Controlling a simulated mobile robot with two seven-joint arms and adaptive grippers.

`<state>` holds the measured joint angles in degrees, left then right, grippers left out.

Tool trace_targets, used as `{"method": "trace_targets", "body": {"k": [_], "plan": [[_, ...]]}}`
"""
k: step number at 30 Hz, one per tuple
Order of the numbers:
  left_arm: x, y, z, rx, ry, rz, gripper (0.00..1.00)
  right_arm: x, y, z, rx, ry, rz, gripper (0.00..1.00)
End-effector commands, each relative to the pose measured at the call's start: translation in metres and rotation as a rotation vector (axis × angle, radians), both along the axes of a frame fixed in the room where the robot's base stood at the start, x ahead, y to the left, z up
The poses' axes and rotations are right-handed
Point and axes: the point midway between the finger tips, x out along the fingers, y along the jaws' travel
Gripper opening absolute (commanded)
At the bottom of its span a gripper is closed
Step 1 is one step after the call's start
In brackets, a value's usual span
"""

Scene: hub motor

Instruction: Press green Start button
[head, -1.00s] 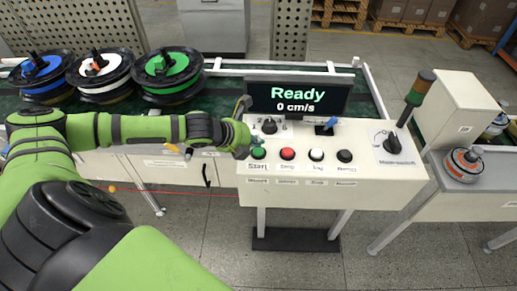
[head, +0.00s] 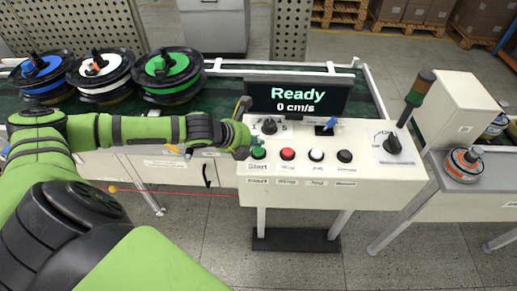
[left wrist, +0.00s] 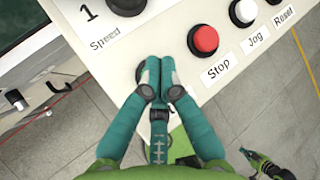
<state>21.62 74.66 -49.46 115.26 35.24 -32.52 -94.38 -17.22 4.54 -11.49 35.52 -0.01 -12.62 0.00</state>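The green Start button (head: 258,153) is at the left end of a button row on the white control panel (head: 390,172). My left gripper (head: 241,151) is right beside it, at the panel's left edge. In the left wrist view my left gripper (left wrist: 155,78) has its teal fingertips together with nothing between them. They cover the Start button there; only a dark rim (left wrist: 139,74) shows beside them. I cannot tell whether they touch it. The display (head: 297,97) reads "Ready" and "0 cm/s". My right gripper (left wrist: 247,155) appears small at the lower right of the left wrist view.
Red Stop (head: 287,154), white Jog (head: 316,155) and black Reset (head: 345,156) buttons stand right of Start. A Speed knob (head: 269,125) is above. A main switch (head: 393,143) and signal lamp (head: 418,88) are at right. Several spools (head: 172,74) sit on the conveyor.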

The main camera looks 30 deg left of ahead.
Motion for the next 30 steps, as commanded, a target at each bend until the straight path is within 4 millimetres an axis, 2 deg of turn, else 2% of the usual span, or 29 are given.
{"method": "trace_targets", "body": {"k": [6, 30], "plan": [[0.000, 0.000, -0.007, 0.000, 0.001, -0.001, 0.00, 0.000, 0.000, 0.001, 0.000, 0.000, 0.000, 0.00], [0.000, 0.000, -0.012, -0.001, 0.001, 0.000, 0.00, 0.000, -0.001, -0.001, -0.001, 0.000, 0.000, 0.00]]}}
